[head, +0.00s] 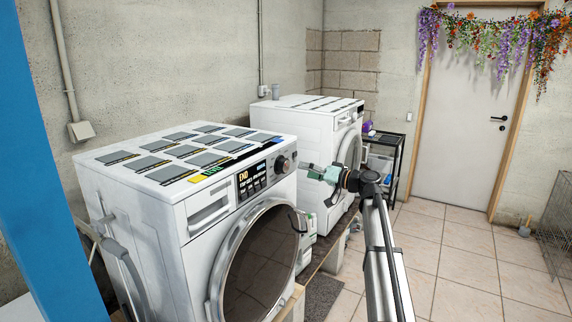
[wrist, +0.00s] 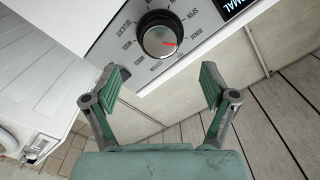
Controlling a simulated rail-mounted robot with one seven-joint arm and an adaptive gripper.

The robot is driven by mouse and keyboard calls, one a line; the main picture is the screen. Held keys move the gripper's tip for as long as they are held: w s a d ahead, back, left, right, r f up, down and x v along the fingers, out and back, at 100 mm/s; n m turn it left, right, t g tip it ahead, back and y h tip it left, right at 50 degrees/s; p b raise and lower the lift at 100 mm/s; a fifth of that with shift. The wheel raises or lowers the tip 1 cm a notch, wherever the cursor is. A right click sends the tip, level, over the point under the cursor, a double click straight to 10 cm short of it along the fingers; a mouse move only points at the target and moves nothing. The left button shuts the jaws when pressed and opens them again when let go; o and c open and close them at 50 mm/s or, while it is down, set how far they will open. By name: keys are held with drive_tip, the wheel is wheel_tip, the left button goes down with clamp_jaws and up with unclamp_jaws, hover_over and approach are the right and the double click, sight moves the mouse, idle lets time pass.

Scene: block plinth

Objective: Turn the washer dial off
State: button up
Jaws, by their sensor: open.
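The washer dial (head: 282,164) is a round dark knob with a silver face, on the top right of the near washer's front panel. In the wrist view the dial (wrist: 160,40) has a red mark pointing right, with printed words around it, including SPIN and DELICATE. The near washer (head: 130,222) is white with a large dark round door. My gripper (head: 309,170) is just right of the dial in the head view. In the wrist view my gripper (wrist: 162,86) has its green-padded fingers spread, empty, with the dial beyond the gap between them, apparently not touched.
A display (head: 258,175) is beside the dial. A second white washer (head: 305,128) stands behind, and a black shelf rack (head: 383,160) is past it. Tiled floor (head: 455,250) on the right is clear. A blue post (head: 35,170) is at left.

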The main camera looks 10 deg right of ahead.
sight(287, 166)
drive_tip(key=p+x, duration=0.2)
drive_tip(key=x, duration=0.6)
drive_tip(key=shift+w+a, duration=0.25)
drive_tip(key=shift+a, duration=0.1)
drive_tip(key=c, duration=1.2)
